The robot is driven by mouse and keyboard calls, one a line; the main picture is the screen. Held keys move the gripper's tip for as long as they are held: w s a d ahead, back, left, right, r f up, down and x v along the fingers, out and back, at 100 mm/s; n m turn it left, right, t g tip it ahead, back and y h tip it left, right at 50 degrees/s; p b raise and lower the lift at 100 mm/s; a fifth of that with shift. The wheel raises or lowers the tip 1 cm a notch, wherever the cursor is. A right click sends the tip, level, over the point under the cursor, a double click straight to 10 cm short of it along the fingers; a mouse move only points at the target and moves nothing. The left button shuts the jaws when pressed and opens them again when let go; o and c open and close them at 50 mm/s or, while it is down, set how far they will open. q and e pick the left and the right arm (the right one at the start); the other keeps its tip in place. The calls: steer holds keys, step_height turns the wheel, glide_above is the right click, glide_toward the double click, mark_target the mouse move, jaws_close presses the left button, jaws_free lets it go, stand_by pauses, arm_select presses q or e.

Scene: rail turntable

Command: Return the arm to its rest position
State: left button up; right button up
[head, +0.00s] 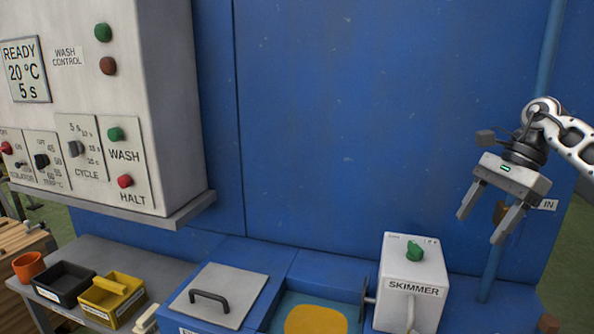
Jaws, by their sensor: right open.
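My right gripper (487,226) is at the right of the head view, on an arm that comes in from the right edge. Its two fingers are spread apart and point down. Nothing is between them that I can tell is held. It hangs in front of the blue wall and a blue pipe, above and to the right of the white skimmer box (412,268). My left gripper is not in view.
A white wash control cabinet (150,90) with buttons and knobs stands at the left. Below are an orange cup (29,266), a black tray (62,291), a yellow tray (110,312) and a grey handled lid (240,285). The blue wall (370,120) is bare.

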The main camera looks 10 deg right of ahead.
steer(key=a+f+m+t+y, duration=0.2)
steer(key=a+f+m+y, duration=0.25)
steer(key=a, duration=0.65)
steer(key=a+f+m+t+y, duration=0.2)
steer(key=a+f+m+y, duration=0.25)
steer(key=a, duration=0.65)
steer(key=a+f+m+t+y, duration=0.1)
steer(key=a+f+m+y, duration=0.35)
steer(key=a, duration=0.65)
steer(key=s+d+f+n+t+h, duration=0.2)
steer(key=s+f+n+h, duration=0.6)
steer(key=f+n, duration=0.4)
steer(key=s+d+f+n+t+h, duration=0.3)
steer(key=s+f+n+h, duration=0.5)
steer(key=n, duration=1.3)
steer(key=s+d+f, duration=0.1)
steer(key=s+f, duration=0.2)
steer(key=shift+f, duration=0.4)
